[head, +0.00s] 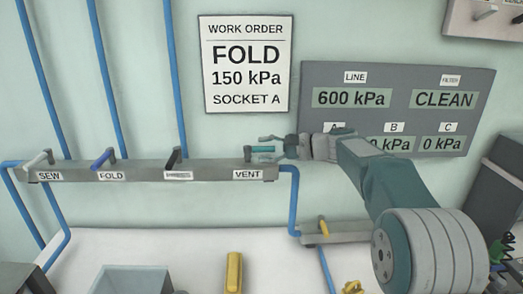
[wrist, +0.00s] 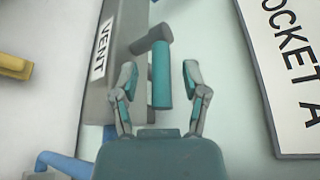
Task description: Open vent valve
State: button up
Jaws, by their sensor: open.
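The vent valve's teal handle (head: 262,150) stands at the right end of the grey manifold bar, above the label VENT (head: 248,174). The handle points right, along the bar, in the head view. In the wrist view the teal handle (wrist: 161,75) lies between the two fingers of my gripper (wrist: 158,75), with the VENT label (wrist: 102,48) to its left. My gripper (head: 277,147) is open and reaches the handle from the right. Gaps show on both sides of the handle, so the fingers look apart from it.
On the manifold bar (head: 140,170) are the SEW handle (head: 38,159), the FOLD handle (head: 103,158) and a black handle (head: 175,157). A yellow-handled valve (head: 323,226) is below right. The gauge panel (head: 400,75) is partly behind my arm. The work order (head: 247,64) hangs above.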

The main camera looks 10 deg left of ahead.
jog(key=shift+a+f, duration=0.1)
jog(key=shift+a, duration=0.35)
jog(key=shift+f+v, duration=0.2)
jog(key=shift+v, duration=0.75)
jog(key=shift+w+r, duration=0.1)
jog(key=shift+r, duration=0.05)
jog(key=c, duration=0.4)
jog(key=shift+a, duration=0.2)
grip_shut()
jog(key=shift+a, duration=0.25)
